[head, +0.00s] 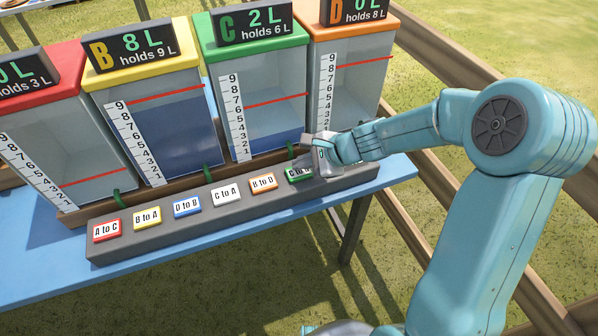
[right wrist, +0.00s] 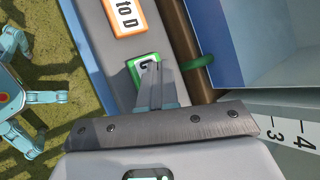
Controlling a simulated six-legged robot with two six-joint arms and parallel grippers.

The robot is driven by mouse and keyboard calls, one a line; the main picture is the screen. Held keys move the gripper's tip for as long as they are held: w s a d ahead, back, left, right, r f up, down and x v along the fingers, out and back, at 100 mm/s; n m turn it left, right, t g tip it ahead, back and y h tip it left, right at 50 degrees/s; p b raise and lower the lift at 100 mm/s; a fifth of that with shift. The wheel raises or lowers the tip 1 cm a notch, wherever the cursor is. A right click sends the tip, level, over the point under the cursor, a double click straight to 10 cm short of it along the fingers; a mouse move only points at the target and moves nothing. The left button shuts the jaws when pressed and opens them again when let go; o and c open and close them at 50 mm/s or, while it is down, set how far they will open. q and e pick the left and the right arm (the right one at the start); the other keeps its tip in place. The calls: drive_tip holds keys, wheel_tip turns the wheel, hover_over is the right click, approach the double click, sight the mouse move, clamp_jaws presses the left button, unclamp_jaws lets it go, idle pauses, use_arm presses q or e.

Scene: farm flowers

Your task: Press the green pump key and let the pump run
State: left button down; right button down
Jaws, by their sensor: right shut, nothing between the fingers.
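The green pump key (head: 294,174) is at the right end of the row on the dark key bar (head: 180,222). Its label reads "C to" and the rest is hidden behind my right gripper (head: 306,168). In the right wrist view the shut, empty fingertips (right wrist: 149,70) are over the green key (right wrist: 133,66) and cover part of its label. They look to be at its surface; whether the key is pressed down I cannot tell. Tank C (head: 254,100) reads 2 L, holds 6 L. My left gripper is not in view.
Tank B (head: 160,110) reads 8 L, and tank D (head: 345,75) reads 0 L. A red-topped tank (head: 50,130) stands at left. Red, yellow, blue, white and orange (head: 263,182) keys line the bar left of the green one. The blue table (head: 40,262) has free room in front.

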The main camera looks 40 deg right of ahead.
sight(302, 173)
drive_tip(key=shift+f+b, duration=0.5)
drive_tip(key=shift+f, duration=0.1)
idle(0.7)
drive_tip(key=shift+r, duration=0.15)
drive_tip(key=shift+r+p, duration=0.8)
wheel_tip(302, 173, up, 5)
drive_tip(key=p, duration=0.4)
drive_tip(key=shift+p, duration=0.35)
idle(0.6)
